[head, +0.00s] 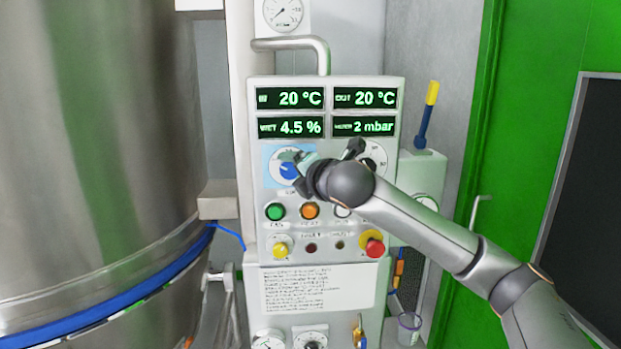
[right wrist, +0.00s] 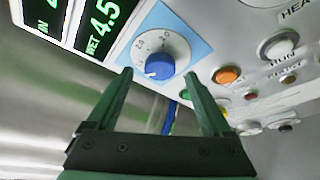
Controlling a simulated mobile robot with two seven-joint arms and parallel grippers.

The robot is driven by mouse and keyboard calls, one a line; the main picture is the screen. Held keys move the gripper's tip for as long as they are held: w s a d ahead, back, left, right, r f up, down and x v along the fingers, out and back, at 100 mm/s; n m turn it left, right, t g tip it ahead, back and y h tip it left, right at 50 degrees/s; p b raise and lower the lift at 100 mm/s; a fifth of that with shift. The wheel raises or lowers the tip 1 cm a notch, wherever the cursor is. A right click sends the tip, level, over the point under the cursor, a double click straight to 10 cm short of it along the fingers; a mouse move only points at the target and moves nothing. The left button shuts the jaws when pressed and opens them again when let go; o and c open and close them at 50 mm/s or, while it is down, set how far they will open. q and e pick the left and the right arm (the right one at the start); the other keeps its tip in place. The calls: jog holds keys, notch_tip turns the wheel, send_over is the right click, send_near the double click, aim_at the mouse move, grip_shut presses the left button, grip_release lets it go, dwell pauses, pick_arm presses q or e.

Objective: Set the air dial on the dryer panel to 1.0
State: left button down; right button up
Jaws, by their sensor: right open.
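The air dial (head: 288,169) is a blue knob on a white round scale with a light blue backing, at the left of the dryer panel (head: 325,84). In the right wrist view the dial (right wrist: 161,62) sits upper centre, its blue knob low on the scale. I cannot read its setting surely. My right gripper (head: 308,166) is just in front of the panel, partly covering the dial's right side. In the right wrist view the gripper (right wrist: 158,78) is open, with its two fingertips on either side of the dial. The knob looks free between them. My left gripper is not in view.
A second dial (head: 374,157) is partly hidden behind my right gripper. Below are green (head: 275,212) and orange (head: 310,211) buttons and a red knob (head: 374,247) on yellow. Displays sit above. A steel vessel (head: 95,140) stands left, a green door (head: 535,140) right.

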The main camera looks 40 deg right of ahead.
jog(key=b+v, duration=0.1)
jog(key=v, duration=0.8)
jog(key=shift+s, duration=0.35)
jog(key=w+a+f+m+g+y, duration=0.15)
jog(key=a+f, duration=0.25)
jog(key=f, duration=0.4)
jog(key=w+a+f+m+y, duration=0.15)
jog(key=a+f, duration=0.25)
jog(key=f, duration=0.4)
jog(key=w+a+f+m+g+y, duration=0.1)
jog(key=a+f+y, duration=0.25)
jog(key=f, duration=0.35)
jog(key=s+a+f+m+g, duration=0.1)
jog(key=s+a+f+m, duration=0.2)
jog(key=f, duration=0.6)
jog(key=s+a+f+m, duration=0.3)
jog(key=s+f+m, duration=0.1)
jog(key=f, duration=0.4)
jog(key=s+a+f+m+g, duration=0.2)
jog(key=s+f+m, duration=0.6)
jog(key=s+f, duration=0.8)
jog(key=s, duration=0.3)
jog(key=shift+s+f+m, duration=0.3)
jog(key=shift+f+m, duration=0.1)
